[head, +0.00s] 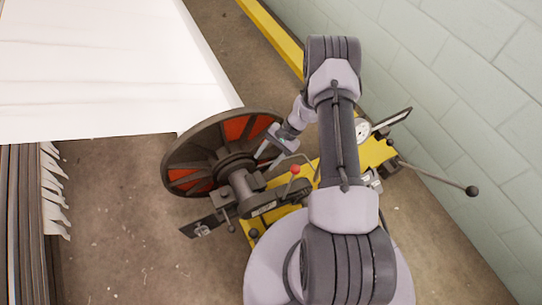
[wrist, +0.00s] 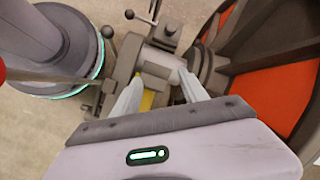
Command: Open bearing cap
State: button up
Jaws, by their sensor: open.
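The grey bearing cap appears to be the block over the shaft beside the beam wheel, in the wrist view (wrist: 158,62). In the head view the bearing area (head: 244,184) lies just right of the wheel hub. My gripper (head: 271,152) hangs over this area, its jaws apart and empty. In the wrist view both pale fingers of my gripper (wrist: 160,92) point toward the block, one on each side of its near part. Contact cannot be made out. The fingers and palm hide the lower part of the bearing.
The large wheel (head: 225,150) with orange panels stands close to the gripper. A lever with a red knob (head: 295,168) rises nearby from the yellow frame (head: 376,153). A long black-knobbed rod (head: 440,178) reaches toward the block wall. Bare floor (head: 120,220) lies at left.

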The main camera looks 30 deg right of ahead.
jog(key=shift+w+r, duration=0.1)
jog(key=p+v, duration=0.5)
jog(key=v, duration=1.2)
jog(key=shift+d+p, duration=0.2)
jog(key=shift+p, duration=0.1)
